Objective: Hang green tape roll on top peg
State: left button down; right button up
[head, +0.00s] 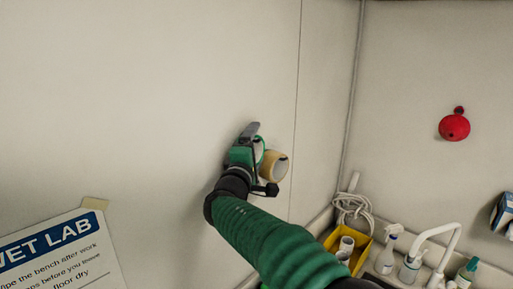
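My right arm in its green sleeve reaches up from the bottom to the left wall. My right gripper (250,133) is at the wall, with one grey finger showing and the other hidden. A green tape roll (259,150) with a pale centre shows just right of the gripper, partly covered by it. I cannot tell whether the fingers grip it or whether it sits on a peg. A tan tape roll (274,167) is just below and right of it, against the wall. The pegs are hidden behind the rolls and gripper. My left gripper is not in view.
A wet lab sign (62,262) is on the wall at lower left. A yellow bin (358,254), a coiled white hose (352,207), spray bottles (387,250) and a white faucet (440,240) are at lower right. A red round object (454,127) is on the right wall.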

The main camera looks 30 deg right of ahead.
jog(key=shift+w+d+f, duration=0.1)
jog(key=shift+d, duration=0.45)
jog(key=o, duration=1.4)
jog(key=shift+a, duration=0.25)
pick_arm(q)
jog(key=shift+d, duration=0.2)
pick_arm(e)
jog(key=shift+o, duration=0.2)
jog(key=shift+a, duration=0.1)
